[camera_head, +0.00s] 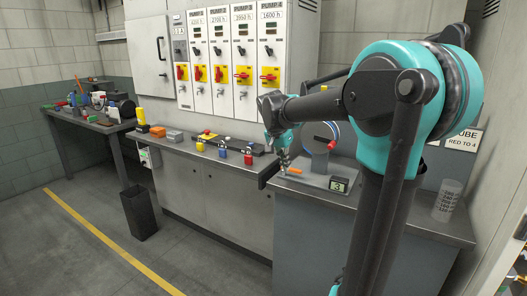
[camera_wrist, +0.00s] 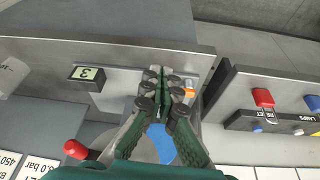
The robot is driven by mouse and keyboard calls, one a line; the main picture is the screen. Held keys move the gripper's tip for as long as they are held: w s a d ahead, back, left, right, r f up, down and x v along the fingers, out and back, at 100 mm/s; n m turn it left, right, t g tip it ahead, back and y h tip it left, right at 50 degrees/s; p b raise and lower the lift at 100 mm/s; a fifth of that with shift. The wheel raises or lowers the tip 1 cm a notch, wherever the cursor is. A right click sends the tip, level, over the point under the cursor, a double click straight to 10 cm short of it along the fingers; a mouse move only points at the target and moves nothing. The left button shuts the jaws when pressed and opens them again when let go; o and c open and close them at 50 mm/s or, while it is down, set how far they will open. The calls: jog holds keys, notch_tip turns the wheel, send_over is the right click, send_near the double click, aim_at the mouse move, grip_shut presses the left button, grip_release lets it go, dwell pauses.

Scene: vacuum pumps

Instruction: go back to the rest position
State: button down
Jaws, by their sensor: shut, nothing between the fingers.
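My gripper (camera_head: 283,160) is at the end of my bent teal and black arm, low over the right-hand bench beside the pump's grey base plate (camera_head: 312,180). In the wrist view my gripper (camera_wrist: 165,88) has its fingers together, with nothing seen between them. It hangs above the plate, close to a small orange piece (camera_wrist: 189,92); whether it touches anything I cannot tell. A small display reading 3 (camera_wrist: 87,73) sits on the plate and also shows in the head view (camera_head: 339,184). The red handle (camera_head: 332,145) of the pump is behind my gripper.
Yellow, blue and red padlocks (camera_head: 222,152) stand along the cabinet top at left, near a black lamp box (camera_wrist: 285,120). Pump switch panels (camera_head: 232,60) hang on the wall behind. A clear beaker (camera_head: 447,200) stands at right. The floor (camera_head: 70,240) at left is mostly clear, with a dark bin (camera_head: 138,212).

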jog(key=s+d+f+n+y, duration=0.1)
jog(key=s+f+n, duration=0.3)
jog(key=s+f, duration=0.6)
jog(key=s+d+f+n+t+y, duration=0.1)
jog(key=s+f+n, duration=0.3)
jog(key=s+f, duration=0.7)
jog(key=s+d+y, duration=0.1)
jog(key=s, duration=0.3)
jog(key=shift+s+d+f+n, duration=0.15)
jog(key=shift+s+n, duration=0.1)
jog(key=shift+n, duration=0.15)
